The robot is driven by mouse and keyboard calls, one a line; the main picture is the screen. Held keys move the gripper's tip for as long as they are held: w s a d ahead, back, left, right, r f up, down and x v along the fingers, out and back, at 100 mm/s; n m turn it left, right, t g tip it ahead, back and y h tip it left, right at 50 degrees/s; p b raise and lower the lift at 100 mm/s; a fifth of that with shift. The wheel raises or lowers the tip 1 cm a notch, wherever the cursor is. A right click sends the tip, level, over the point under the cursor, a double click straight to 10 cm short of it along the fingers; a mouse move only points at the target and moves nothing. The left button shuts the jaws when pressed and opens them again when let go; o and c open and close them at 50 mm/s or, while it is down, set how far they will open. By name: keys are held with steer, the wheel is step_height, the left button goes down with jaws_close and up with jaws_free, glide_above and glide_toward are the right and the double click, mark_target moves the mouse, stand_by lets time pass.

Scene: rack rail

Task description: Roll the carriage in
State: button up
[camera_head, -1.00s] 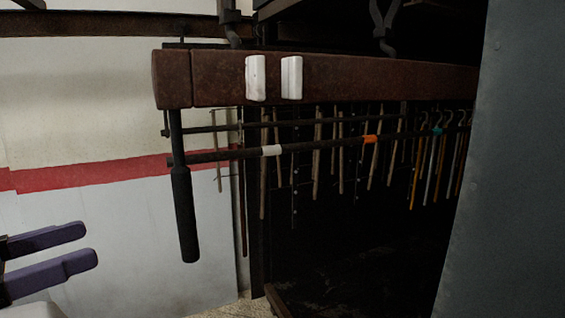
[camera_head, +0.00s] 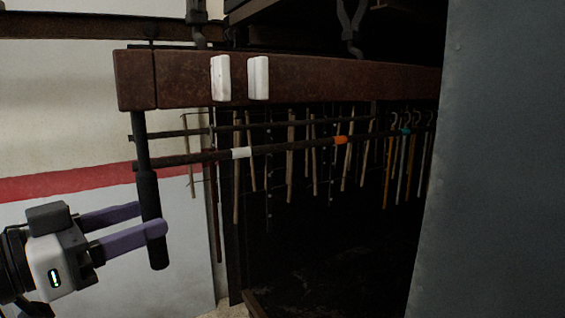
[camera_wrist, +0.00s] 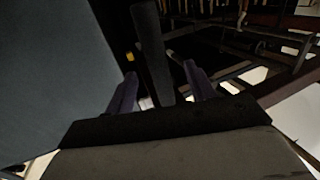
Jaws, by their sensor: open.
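A rust-brown beam (camera_head: 300,82) with two white blocks (camera_head: 220,78) runs across the top of the head view. A dark upright handle (camera_head: 148,190) hangs at its left end, joined to a long bar (camera_head: 200,157) with white and orange bands. I cannot tell which of these parts make up the carriage. My gripper (camera_head: 149,217) is open, with its purple fingers on either side of the handle's lower part, one in front and one behind. The wrist view also shows the handle (camera_wrist: 152,50) between the fingers. Contact cannot be seen.
Several thin sticks (camera_head: 290,155) and hooked canes (camera_head: 400,165) hang along the rack behind the bar. A large grey panel (camera_head: 495,160) blocks the right side. A white wall with a red stripe (camera_head: 70,183) stands at the left.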

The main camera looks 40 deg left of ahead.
steer(key=shift+w, duration=0.1)
steer(key=shift+w+d, duration=0.1)
steer(key=shift+w, duration=1.15)
jaws_close()
